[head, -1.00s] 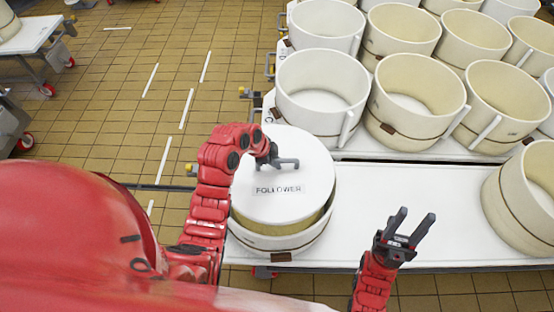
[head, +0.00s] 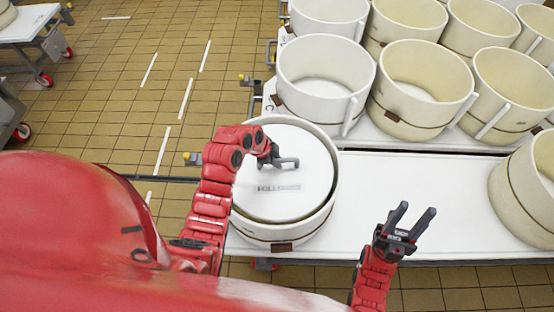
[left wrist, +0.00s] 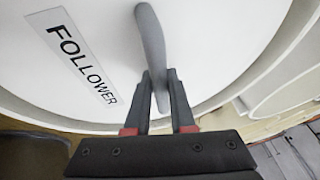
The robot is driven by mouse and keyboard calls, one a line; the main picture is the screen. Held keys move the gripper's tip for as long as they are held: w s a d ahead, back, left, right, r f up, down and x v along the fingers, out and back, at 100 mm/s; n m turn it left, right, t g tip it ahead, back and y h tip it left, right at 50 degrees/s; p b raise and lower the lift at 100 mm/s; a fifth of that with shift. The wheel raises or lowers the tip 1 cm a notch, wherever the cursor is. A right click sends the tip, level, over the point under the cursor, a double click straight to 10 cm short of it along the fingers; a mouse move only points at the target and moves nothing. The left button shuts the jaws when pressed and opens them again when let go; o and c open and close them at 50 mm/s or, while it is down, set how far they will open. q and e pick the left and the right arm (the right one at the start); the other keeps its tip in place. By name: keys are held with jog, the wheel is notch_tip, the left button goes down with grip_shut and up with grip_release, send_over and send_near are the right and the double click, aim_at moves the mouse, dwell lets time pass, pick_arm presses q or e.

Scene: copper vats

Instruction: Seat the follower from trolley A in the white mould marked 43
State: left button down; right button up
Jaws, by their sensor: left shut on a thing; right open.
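The white follower (head: 272,207) is a round disc with a grey handle and a FOLLOWER label. It lies inside a white mould (head: 258,233) on the near table, around or just below the rim. A gap shows between the disc and the mould wall. My left gripper (head: 287,162) is shut on the follower's handle. The left wrist view shows its fingers (left wrist: 159,85) around the handle, above the white disc (left wrist: 100,25). The mould's number is not readable; a dark tag is on its front. My right gripper (head: 411,220) is open and empty over the table's front edge.
The near white table (head: 420,180) is bare right of the mould. A cream mould (head: 515,205) stands at its right end. Behind, another table holds several white and cream moulds (head: 325,75). Tiled floor (head: 110,100) is open at left, with trolleys at the far left.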

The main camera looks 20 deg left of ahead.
aim_at(277, 171)
pick_arm(q)
jog(key=shift+w+f+b, duration=0.1)
jog(key=shift+f+b, duration=3.2)
jog(key=shift+f, duration=0.35)
jog(key=shift+f+b, duration=0.55)
jog(key=shift+f, duration=0.05)
jog(key=c, duration=0.7)
grip_release()
jog(key=shift+f, duration=0.1)
